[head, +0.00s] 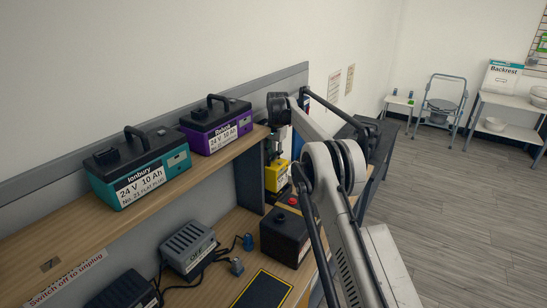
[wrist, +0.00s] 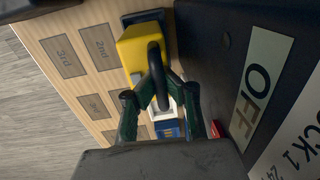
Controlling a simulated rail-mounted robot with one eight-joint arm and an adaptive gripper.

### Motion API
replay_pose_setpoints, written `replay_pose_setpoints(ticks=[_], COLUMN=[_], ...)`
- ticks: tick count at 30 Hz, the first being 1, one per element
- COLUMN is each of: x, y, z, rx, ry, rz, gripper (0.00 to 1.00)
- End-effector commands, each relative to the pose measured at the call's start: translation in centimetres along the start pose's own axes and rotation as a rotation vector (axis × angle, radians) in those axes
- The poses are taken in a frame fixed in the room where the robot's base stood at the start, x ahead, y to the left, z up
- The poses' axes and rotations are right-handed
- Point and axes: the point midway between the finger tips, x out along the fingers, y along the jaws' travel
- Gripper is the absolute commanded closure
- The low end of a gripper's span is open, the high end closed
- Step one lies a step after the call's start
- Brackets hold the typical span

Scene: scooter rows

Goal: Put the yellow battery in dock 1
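The yellow battery (wrist: 133,50) shows in the wrist view with its dark loop handle (wrist: 156,62) facing me. It also shows in the head view (head: 276,176), partly covered by my arm. My gripper (wrist: 158,82) is at the handle, and its two fingers close in on it from both sides. A large dark housing (wrist: 225,55) stands just right of the battery, with an OFF label and a partly cut-off label ending in "CK 1". I cannot tell whether the battery's underside touches anything.
A teal battery (head: 140,173) and a purple battery (head: 216,126) stand on the upper shelf. A grey charger (head: 188,246) and a dark box (head: 286,238) are on the bench below. In the wrist view, marked squares including "2nd" (wrist: 101,47) lie left of the battery.

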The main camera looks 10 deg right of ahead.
Motion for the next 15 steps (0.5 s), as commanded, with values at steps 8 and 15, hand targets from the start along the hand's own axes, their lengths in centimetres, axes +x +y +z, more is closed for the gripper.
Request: replay_pose_setpoints(ticks=[8, 15], x=[0.03, 0.39], y=[0.02, 0.05], z=[-0.01, -0.01], rx=[0.000, 0.000], ry=[0.000, 0.000], rz=[0.000, 0.000], gripper=[1.00, 1.00])
